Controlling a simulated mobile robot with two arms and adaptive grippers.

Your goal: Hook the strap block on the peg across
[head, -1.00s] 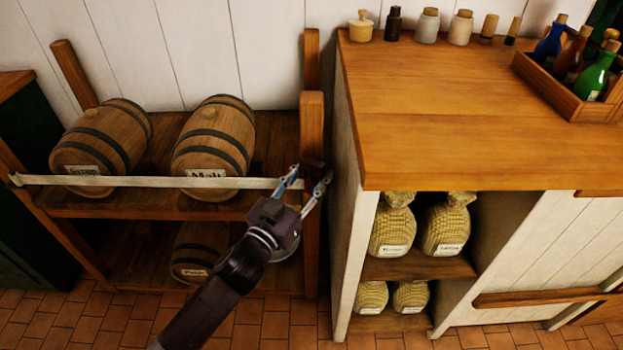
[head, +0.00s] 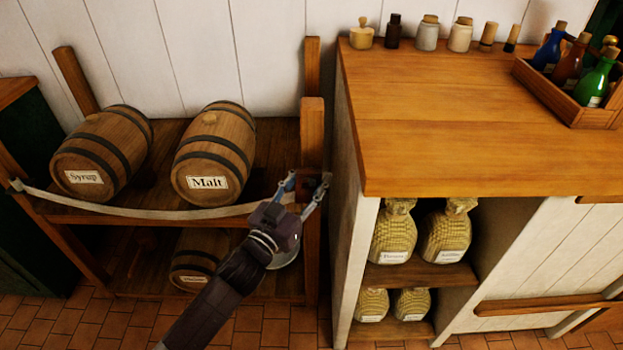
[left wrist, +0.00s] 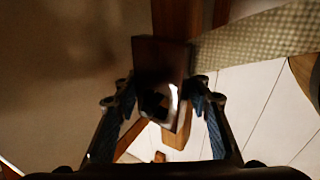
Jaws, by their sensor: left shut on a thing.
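A pale strap (head: 150,212) runs from the left post of the barrel rack to my left gripper, sagging below the barrel labels. The strap block (head: 316,184) is dark reddish brown and sits at the front of the rack's right post (head: 312,130). My left gripper (head: 306,186) is shut on it. In the left wrist view the block (left wrist: 160,55) is between the two blue-padded fingers, with a dark opening and a bright glint on its near face. The strap (left wrist: 265,38) leads off right there. I cannot make out the peg, or whether the block is on it. My right gripper is out of view.
Barrels labelled Syrup (head: 95,155) and Malt (head: 213,150) lie on the rack's upper shelf behind the strap. Another barrel (head: 193,265) lies below. Close right stands a wooden counter (head: 450,130) with jars, a bottle crate (head: 570,95) and wicker-covered jugs (head: 447,235) beneath.

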